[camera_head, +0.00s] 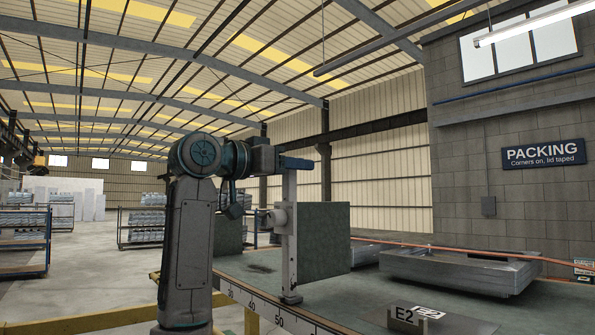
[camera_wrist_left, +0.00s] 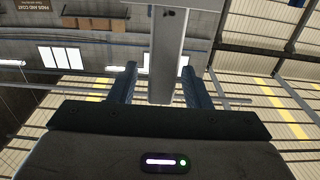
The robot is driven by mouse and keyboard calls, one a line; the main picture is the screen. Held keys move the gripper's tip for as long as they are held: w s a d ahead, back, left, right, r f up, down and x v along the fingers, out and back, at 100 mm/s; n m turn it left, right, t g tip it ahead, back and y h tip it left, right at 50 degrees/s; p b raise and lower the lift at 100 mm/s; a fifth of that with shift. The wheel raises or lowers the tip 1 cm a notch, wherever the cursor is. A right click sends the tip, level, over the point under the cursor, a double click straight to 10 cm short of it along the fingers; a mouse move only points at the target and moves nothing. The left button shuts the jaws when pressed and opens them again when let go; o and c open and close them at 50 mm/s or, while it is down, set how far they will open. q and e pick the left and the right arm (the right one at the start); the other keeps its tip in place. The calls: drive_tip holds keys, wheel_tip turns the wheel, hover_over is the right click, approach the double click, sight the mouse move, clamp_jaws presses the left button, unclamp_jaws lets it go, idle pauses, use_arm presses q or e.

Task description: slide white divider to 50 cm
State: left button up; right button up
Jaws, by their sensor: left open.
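The white divider (camera_head: 289,236) is an upright pale post with a round knob on its left side and a foot on the bench. A grey-green panel (camera_head: 325,240) stands directly to its right. The foot is near the marked scale strip (camera_head: 265,312), which shows 40 and 50; the exact reading cannot be told. My left gripper (camera_head: 292,163) is at the top of the post. In the left wrist view the post (camera_wrist_left: 166,55) lies between the two open fingers of the gripper (camera_wrist_left: 160,88), with gaps on both sides. My right gripper is out of view.
A second green panel (camera_head: 229,232) stands left of the post. Flat metal pieces (camera_head: 455,268) lie on the bench (camera_head: 345,290) at right, beside an orange hose (camera_head: 450,249). An E2 label block (camera_head: 410,318) sits at the front. A yellow rail (camera_head: 100,318) runs along the left.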

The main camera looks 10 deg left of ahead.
use_arm(q)
drive_tip(key=b+v, duration=0.4)
drive_tip(key=v, duration=0.5)
drive_tip(key=shift+s+a, duration=0.15)
